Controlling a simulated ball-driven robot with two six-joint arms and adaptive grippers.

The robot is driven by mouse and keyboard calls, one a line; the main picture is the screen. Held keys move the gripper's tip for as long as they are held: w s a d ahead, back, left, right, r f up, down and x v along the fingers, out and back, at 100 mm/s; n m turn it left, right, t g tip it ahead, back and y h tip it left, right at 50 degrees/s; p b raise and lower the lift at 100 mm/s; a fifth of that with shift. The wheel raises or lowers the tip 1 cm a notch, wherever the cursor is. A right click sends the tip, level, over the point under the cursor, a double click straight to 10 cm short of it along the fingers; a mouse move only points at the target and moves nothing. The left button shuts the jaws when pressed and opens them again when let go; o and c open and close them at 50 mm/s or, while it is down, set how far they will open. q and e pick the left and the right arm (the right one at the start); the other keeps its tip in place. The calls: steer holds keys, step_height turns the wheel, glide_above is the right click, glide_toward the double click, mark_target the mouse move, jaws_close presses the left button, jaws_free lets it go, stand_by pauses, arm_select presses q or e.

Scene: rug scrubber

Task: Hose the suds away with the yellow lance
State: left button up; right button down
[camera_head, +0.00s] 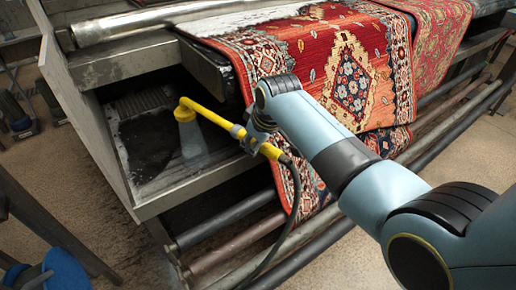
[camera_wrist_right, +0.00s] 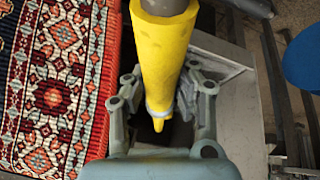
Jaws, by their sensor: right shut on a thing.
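The yellow lance (camera_head: 215,117) shows in the head view with its bent nozzle end over the grey trough at the left. A pale, spray-like cone hangs below the nozzle. My right gripper (camera_head: 259,140) is shut around the lance near its hose end. In the right wrist view the lance (camera_wrist_right: 162,50) runs between the two fingers of my right gripper (camera_wrist_right: 165,95). White suds (camera_head: 240,20) lie on the far left part of the red patterned rug (camera_head: 310,60), away from the nozzle. My left gripper is not in view.
A dark hose (camera_head: 294,195) hangs from the lance past several metal rollers (camera_head: 235,235). The grey trough (camera_head: 165,205) has a raised left wall and a dark wet patch inside. A metal roller (camera_head: 150,20) lies along the back. A blue object (camera_head: 65,268) stands at lower left.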

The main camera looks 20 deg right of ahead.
steer(key=shift+w+a+b, duration=0.25)
steer(key=shift+w+b, duration=0.3)
steer(key=shift+w, duration=0.75)
steer(key=w+b, duration=0.1)
steer(key=w, duration=0.1)
steer(key=w+a+b, duration=0.1)
steer(key=w+b, duration=0.1)
steer(key=shift+w, duration=0.35)
steer(key=shift+w+r, duration=0.1)
stand_by(1.3)
